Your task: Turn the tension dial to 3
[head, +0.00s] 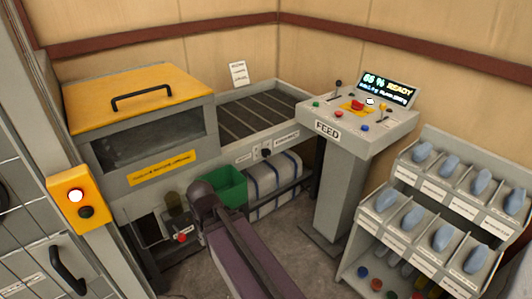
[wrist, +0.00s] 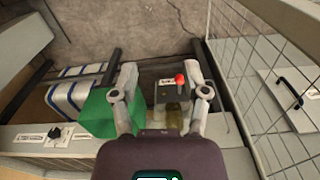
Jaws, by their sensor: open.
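A small black dial (head: 266,152) sits on the grey front face of the slatted table, between two small labels too small to read. It also shows at the lower left of the wrist view as a black knob (wrist: 54,132), its setting not readable. My gripper (wrist: 160,68) is open and empty in the wrist view. It is apart from the dial, which lies well to its left. A small box with a red knob (wrist: 181,78) shows between the fingers. In the head view my arm reaches toward the table's front and the gripper cannot be made out.
A green bin (head: 226,186) and a striped bale (head: 272,187) sit under the table. The FEED console (head: 345,165) stands right of it, with a rack (head: 425,215) of blue items nearer. A yellow-lidded machine (head: 140,100) is at left. Floor shows between.

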